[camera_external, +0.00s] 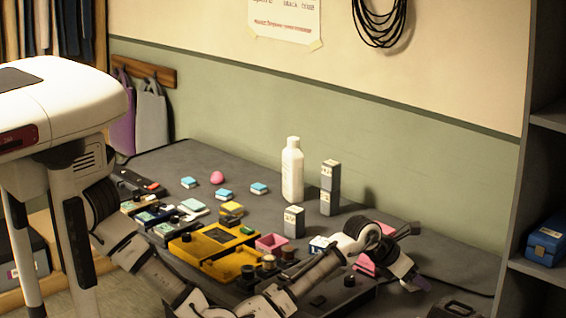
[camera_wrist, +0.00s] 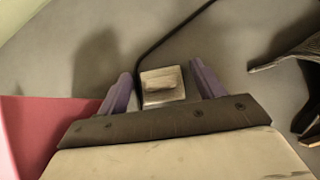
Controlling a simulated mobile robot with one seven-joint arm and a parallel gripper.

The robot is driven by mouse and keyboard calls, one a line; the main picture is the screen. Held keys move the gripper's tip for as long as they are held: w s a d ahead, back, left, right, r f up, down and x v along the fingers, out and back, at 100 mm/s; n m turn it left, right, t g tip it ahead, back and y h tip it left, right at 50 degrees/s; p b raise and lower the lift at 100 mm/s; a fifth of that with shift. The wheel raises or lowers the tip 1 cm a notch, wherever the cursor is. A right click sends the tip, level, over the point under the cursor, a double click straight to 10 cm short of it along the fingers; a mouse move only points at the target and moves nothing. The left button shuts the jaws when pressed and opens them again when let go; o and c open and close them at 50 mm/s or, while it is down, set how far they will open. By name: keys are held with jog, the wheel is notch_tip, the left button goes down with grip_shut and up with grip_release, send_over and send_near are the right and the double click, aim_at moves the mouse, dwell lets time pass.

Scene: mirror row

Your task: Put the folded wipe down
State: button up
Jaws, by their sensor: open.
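My gripper (camera_wrist: 162,78) shows in the wrist view with its two purple fingers spread apart. A small pale square, which looks like the folded wipe (camera_wrist: 162,88), lies between the fingers on the grey surface. Narrow gaps show on both sides of it, so neither finger seems to press on it. In the external view my gripper (camera_external: 415,282) is low over the right front part of the table (camera_external: 400,237), pointing down. I cannot make out the wipe in that view.
A pink container (camera_external: 366,264) stands close behind my arm; a red-pink surface (camera_wrist: 50,130) fills the wrist view's lower left. A black cable (camera_wrist: 175,33) runs past the wipe. A dark object (camera_wrist: 295,65) lies at right. A white bottle (camera_external: 292,170) and grey boxes (camera_external: 330,188) stand farther back.

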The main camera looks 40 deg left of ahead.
jog(key=shift+r, duration=0.2)
jog(key=b+v, duration=0.2)
jog(key=v, duration=1)
